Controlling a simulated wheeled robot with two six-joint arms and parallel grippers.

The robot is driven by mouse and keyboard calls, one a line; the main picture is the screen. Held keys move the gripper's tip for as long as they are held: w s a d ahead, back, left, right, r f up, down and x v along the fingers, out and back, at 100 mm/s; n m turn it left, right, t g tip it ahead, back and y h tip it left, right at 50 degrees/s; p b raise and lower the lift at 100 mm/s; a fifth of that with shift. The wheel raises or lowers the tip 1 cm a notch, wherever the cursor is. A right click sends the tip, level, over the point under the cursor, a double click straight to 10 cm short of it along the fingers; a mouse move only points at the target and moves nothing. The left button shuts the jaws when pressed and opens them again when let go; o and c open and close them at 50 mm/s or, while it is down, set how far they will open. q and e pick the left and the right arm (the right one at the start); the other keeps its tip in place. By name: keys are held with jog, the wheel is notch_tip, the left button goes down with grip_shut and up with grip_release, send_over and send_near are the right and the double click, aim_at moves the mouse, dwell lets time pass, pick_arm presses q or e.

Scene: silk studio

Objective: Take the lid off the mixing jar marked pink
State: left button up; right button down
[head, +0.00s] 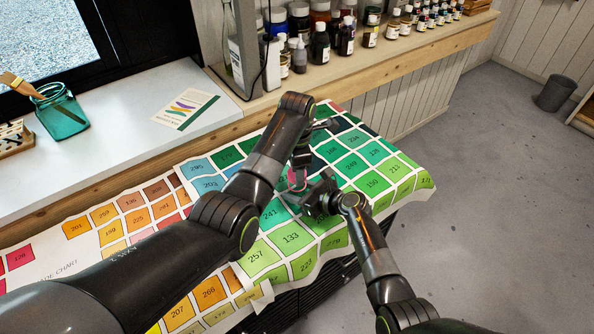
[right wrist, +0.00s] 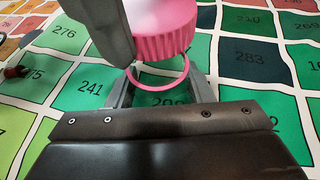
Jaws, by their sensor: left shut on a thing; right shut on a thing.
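The pink ribbed lid (right wrist: 168,44) is at the top of the right wrist view, with a grey finger of my left gripper (head: 299,168) against its left side. A little pink (head: 296,182) also shows in the head view between my grippers. My left gripper is shut on the lid from above. Just below the lid a thin pink ring (right wrist: 158,88) shows between the fingers of my right gripper (right wrist: 160,92), with the chart visible through it. My right gripper (head: 314,196) is shut on the mixing jar, whose body is mostly hidden; the gap to the lid is hard to judge.
Numbered colour charts (head: 290,240) cover the work surface under both arms. A teal glass jar with a brush (head: 60,112) and a printed card (head: 187,109) are on the white counter at left. Bottles (head: 320,42) line the wooden shelf behind. Grey floor is free at right.

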pick_arm(q)
jog(key=shift+r, duration=2.05)
pick_arm(e)
jog(key=c, duration=0.6)
grip_release()
jog(key=shift+d, duration=0.1)
pick_arm(q)
jog(key=shift+r, duration=0.15)
pick_arm(e)
jog(key=shift+s+d+r, duration=0.25)
jog(key=shift+s+d, duration=0.1)
jog(key=shift+d, duration=0.1)
pick_arm(q)
jog(key=shift+r+p, duration=0.3)
jog(key=shift+p, duration=0.15)
pick_arm(e)
jog(key=v, duration=1)
jog(key=shift+s+d, duration=0.2)
